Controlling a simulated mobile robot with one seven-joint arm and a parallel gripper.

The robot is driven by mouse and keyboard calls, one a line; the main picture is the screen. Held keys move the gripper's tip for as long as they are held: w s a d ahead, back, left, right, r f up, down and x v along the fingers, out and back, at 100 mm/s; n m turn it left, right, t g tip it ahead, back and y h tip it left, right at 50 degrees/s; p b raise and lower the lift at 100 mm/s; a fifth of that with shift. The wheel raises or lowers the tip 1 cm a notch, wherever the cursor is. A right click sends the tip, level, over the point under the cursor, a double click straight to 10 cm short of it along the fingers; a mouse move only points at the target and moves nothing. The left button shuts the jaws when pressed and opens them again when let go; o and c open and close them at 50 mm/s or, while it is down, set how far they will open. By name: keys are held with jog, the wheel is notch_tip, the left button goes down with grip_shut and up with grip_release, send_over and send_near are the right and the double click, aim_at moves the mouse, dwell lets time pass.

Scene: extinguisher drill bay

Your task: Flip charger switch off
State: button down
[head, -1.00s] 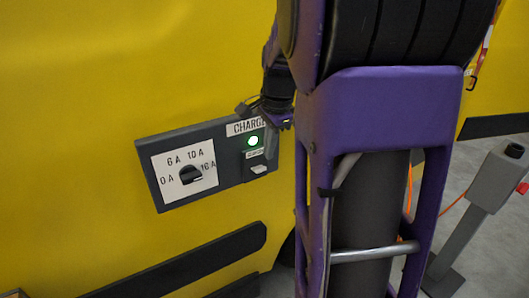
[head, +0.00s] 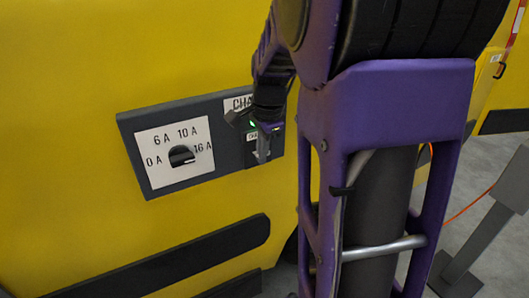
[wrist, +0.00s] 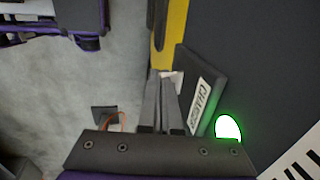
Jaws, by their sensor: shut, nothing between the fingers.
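The charger switch sits on the right part of a dark grey panel (head: 228,146) on a yellow wall. In the head view my gripper (head: 262,158) is in front of it and hides most of it. In the wrist view a small pale piece, likely the switch (wrist: 174,80), shows at the fingertips of my shut gripper (wrist: 163,76). The fingers are together and empty; I cannot tell whether they touch the switch. A green lamp (wrist: 228,128) is lit above the switch, and it shows partly in the head view (head: 252,124). A small charger label (wrist: 205,103) lies beside the fingers.
Left of the switch is a rotary dial (head: 181,156) with ampere marks on a white plate. A dark rail (head: 190,258) runs along the wall below. A grey post (head: 485,225) stands at right, with an orange cable near it.

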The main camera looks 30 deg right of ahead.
dwell(0.4)
jog(key=shift+w+f+t+b, duration=0.3)
jog(key=shift+t+b, duration=0.4)
jog(key=shift+b, duration=0.4)
jog(key=shift+r, duration=0.1)
jog(key=shift+w+r+p, duration=0.15)
jog(key=shift+r+p, duration=0.6)
jog(key=shift+r, duration=0.15)
